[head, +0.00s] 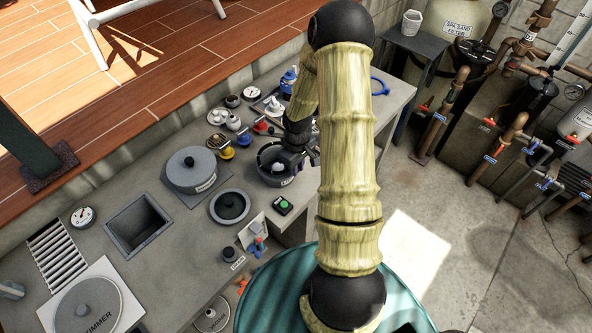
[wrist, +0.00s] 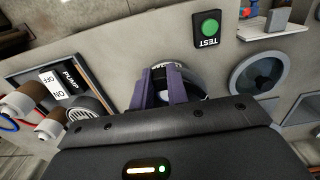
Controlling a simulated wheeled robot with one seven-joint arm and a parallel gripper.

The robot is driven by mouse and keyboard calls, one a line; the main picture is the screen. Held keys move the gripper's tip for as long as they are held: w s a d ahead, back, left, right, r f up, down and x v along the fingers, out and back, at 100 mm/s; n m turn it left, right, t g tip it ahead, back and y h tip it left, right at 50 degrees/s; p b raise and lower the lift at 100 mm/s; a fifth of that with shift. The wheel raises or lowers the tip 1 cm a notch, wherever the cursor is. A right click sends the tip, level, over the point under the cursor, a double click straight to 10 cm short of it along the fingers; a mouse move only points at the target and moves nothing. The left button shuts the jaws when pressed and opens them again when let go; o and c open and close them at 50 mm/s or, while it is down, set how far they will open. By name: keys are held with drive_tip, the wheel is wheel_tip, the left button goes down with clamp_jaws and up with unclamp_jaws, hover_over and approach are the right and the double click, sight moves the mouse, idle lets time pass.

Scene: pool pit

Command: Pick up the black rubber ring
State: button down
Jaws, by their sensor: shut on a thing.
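My gripper (head: 297,150) is at the round dark grey pot (head: 279,181) on the bench, reaching in over its right rim. A white piece shows inside the pot. In the wrist view the two purple fingers of my gripper (wrist: 163,82) are closed on a small dark part, which I take to be the black rubber ring (wrist: 159,79). Only a short stretch of it shows between the fingertips. The rest of it is hidden by the fingers and wrist, and I cannot tell if it is clear of the pot.
A lidded grey pot (head: 190,172) and a round black-centred fitting (head: 230,207) stand to the left. A green TEST button (head: 283,206) is just in front. Small cups and valves crowd the bench behind. A square opening (head: 139,222) lies further left.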

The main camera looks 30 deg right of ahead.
wheel_tip(320, 180, up, 8)
drive_tip(key=shift+f+b, duration=0.25)
drive_tip(key=shift+b, duration=0.35)
drive_tip(key=shift+s, duration=0.15)
drive_tip(key=shift+f, duration=0.1)
